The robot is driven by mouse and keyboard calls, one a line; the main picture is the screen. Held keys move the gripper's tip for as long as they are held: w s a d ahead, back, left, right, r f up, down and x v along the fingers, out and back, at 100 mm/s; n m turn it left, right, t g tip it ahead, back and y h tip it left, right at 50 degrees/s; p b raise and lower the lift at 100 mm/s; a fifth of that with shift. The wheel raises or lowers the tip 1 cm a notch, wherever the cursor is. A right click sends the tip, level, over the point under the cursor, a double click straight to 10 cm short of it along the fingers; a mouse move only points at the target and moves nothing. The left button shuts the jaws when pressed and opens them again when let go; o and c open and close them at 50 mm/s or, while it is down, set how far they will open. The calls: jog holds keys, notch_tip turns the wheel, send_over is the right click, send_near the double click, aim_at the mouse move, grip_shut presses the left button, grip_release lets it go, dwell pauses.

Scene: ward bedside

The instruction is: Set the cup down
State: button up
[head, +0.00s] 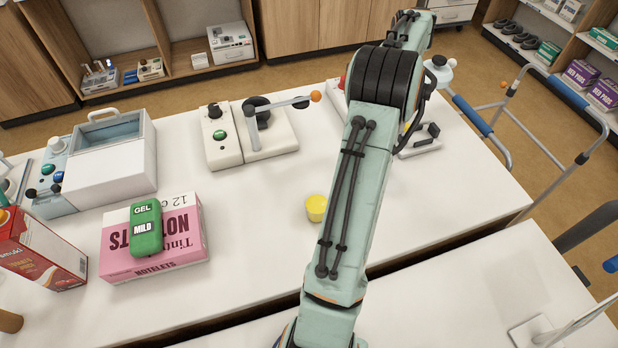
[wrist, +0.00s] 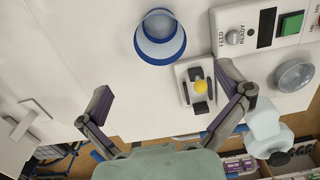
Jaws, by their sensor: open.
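A cup (wrist: 160,50) with a blue rim and a pale inside shows at the top middle of the wrist view. It appears to stand on the white table (wrist: 95,45), and I cannot tell its exact tilt. The cup lies beyond the fingertips, apart from both. In the head view my arm hides my gripper, and I cannot make out the blue-rimmed cup there.
A white device with a yellow knob (wrist: 200,86) sits near the right finger, beside a feed panel (wrist: 262,28). In the head view a small yellow object (head: 316,207) stands left of my arm. A pink notelets box (head: 165,250) carries a green gel bottle (head: 146,228).

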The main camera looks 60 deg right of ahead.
jog(key=w+a+r+n, duration=0.4)
jog(key=w+a+n, duration=0.1)
jog(key=w+a, duration=0.45)
jog(key=w+a+r+n, duration=0.3)
jog(key=w+a+n, duration=0.4)
jog(key=a, duration=0.4)
jog(key=s+a+n+y, duration=0.1)
jog(key=s+a+n, duration=0.2)
jog(key=a+n, duration=1.4)
jog(key=s+a+f, duration=0.3)
jog(key=s+a, duration=0.4)
jog(key=a, duration=0.4)
jog(key=shift+a+m, duration=0.2)
jog(key=shift+m, duration=0.2)
